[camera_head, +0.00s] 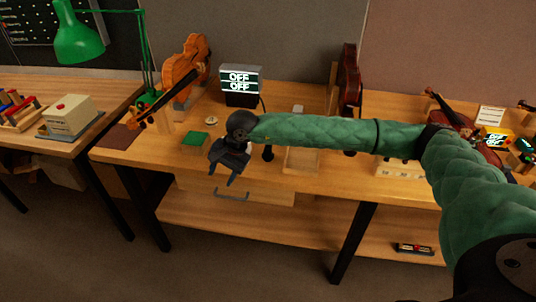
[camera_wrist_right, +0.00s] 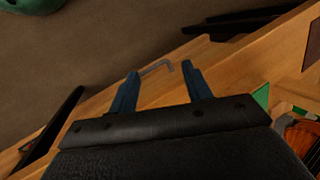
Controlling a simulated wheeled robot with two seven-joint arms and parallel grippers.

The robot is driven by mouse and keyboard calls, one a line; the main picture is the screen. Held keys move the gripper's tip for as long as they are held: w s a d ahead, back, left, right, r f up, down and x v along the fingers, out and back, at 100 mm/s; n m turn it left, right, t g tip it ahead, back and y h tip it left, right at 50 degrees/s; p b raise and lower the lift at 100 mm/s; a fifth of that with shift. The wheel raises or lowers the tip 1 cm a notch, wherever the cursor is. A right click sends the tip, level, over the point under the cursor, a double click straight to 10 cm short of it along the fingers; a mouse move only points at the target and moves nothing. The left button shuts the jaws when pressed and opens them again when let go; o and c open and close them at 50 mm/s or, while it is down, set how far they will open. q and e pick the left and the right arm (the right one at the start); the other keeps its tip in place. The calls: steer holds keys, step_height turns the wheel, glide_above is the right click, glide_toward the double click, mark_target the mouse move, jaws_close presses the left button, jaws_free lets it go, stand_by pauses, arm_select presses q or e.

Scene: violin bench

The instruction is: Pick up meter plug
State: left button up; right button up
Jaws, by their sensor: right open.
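A meter (camera_head: 240,85) with a lit display reading OFF twice stands at the back of the bench. A dark cable runs down from its right side behind my right arm. A small black piece (camera_head: 268,153) shows just below the arm; it may be the meter plug, but I cannot tell for sure. My right gripper (camera_head: 222,174) is open and empty, pointing down at the bench's front edge, left of that piece. In the right wrist view its fingers (camera_wrist_right: 160,70) are apart with nothing between them but the drawer handle beyond. My left gripper is not in view.
The workbench (camera_head: 130,155) has a drawer handle (camera_head: 232,197) in front. A green lamp (camera_head: 78,40) is at left.

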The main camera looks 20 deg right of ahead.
mark_target(268, 147)
steer(key=w+d+r+h, duration=0.1)
steer(key=d+h, duration=0.1)
steer(key=d, duration=0.3)
steer(key=w+d+r+n+t+h, duration=0.1)
steer(key=w+d+h, duration=0.1)
steer(key=d, duration=0.4)
steer(key=w+d+r+n+t+h, duration=0.1)
steer(key=w+d+r+h, duration=0.1)
steer(key=d, duration=0.3)
steer(key=shift+d+h+p, duration=0.35)
steer(key=shift+d+h, duration=0.05)
steer(key=shift+h, duration=0.1)
steer(key=shift+w+d+f, duration=0.1)
steer(key=shift+w+f, duration=0.05)
steer(key=shift+f, duration=0.3)
steer(key=p+x, duration=0.3)
steer(key=x, duration=0.1)
steer(key=shift+w+d+r, duration=0.1)
steer(key=shift+w+d+f, duration=0.1)
steer(key=shift+w+f, duration=0.05)
steer(key=shift+f, duration=0.4)
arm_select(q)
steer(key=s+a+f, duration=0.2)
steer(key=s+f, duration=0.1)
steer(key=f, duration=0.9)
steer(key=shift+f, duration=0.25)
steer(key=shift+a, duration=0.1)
arm_select(e)
steer(key=c, duration=1)
